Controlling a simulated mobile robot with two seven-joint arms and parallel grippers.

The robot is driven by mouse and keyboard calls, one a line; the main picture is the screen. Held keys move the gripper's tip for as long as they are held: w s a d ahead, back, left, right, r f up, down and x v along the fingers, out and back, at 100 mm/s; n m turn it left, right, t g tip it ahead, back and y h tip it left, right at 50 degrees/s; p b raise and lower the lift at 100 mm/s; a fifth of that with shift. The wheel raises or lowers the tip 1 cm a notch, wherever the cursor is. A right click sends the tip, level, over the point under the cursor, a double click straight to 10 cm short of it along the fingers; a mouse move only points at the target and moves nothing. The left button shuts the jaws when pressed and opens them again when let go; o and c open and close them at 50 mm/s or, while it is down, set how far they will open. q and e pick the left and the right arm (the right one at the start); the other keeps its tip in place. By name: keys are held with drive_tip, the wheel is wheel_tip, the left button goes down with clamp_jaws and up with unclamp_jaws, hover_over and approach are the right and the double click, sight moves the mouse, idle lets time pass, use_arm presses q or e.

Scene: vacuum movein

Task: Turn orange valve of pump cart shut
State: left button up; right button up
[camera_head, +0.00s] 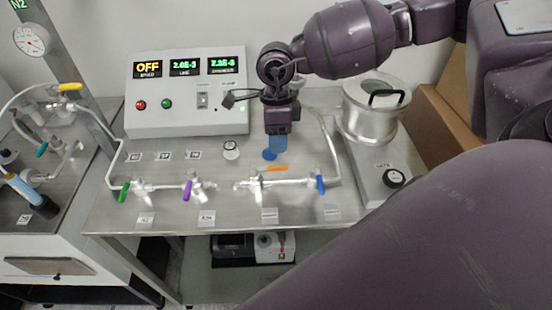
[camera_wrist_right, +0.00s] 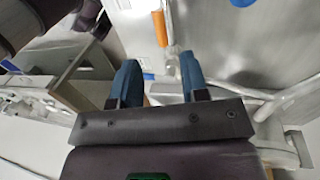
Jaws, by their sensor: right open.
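The orange valve handle (camera_head: 275,168) is a thin bar on the metal tubing of the pump cart (camera_head: 240,213). In the head view it lies left to right, roughly along the tube. My right gripper (camera_head: 272,153) points down with blue fingers, just behind the handle in that view. In the right wrist view the gripper (camera_wrist_right: 158,66) is open, with nothing gripped between its fingertips. An orange bar, which looks like the handle (camera_wrist_right: 159,28), shows ahead of the fingertips, apart from them. The exact height gap is unclear. My left gripper is out of view.
Green (camera_head: 125,192), purple (camera_head: 187,190) and blue (camera_head: 320,184) valve handles sit on the same tubing. A control box (camera_head: 186,92) stands behind on the left. A metal pot with a lid (camera_head: 370,110) stands right of the gripper. The front strip of the cart is mostly clear.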

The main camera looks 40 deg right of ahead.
sight(270, 170)
drive_tip(key=f, duration=0.4)
drive_tip(key=s+f, duration=0.1)
drive_tip(key=f, duration=0.1)
drive_tip(key=shift+a+f, duration=0.35)
clamp_jaws()
